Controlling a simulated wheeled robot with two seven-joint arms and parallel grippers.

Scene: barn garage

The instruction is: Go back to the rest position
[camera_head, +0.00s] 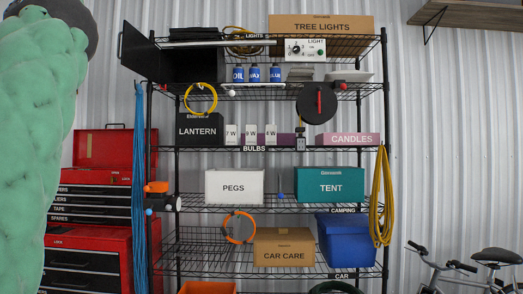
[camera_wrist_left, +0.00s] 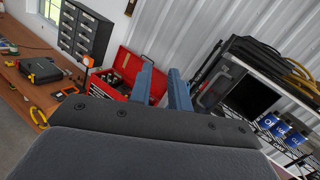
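My left gripper (camera_wrist_left: 160,88) shows in the left wrist view. Its two blue fingers stand apart with a gap between them, and nothing is held in the gap. Behind the fingers are a red toolbox and the shelf side. Neither gripper shows in the head view. My right gripper is in neither view. The black wire shelf rack (camera_head: 265,148) stands ahead in the head view, with no arm in front of it.
A large green lumpy shape (camera_head: 40,150) fills the head view's left edge. A red tool chest (camera_head: 98,250) stands left of the rack, a bicycle (camera_head: 465,270) at right. The wrist view shows a wooden workbench (camera_wrist_left: 30,100) with a black case (camera_wrist_left: 40,70).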

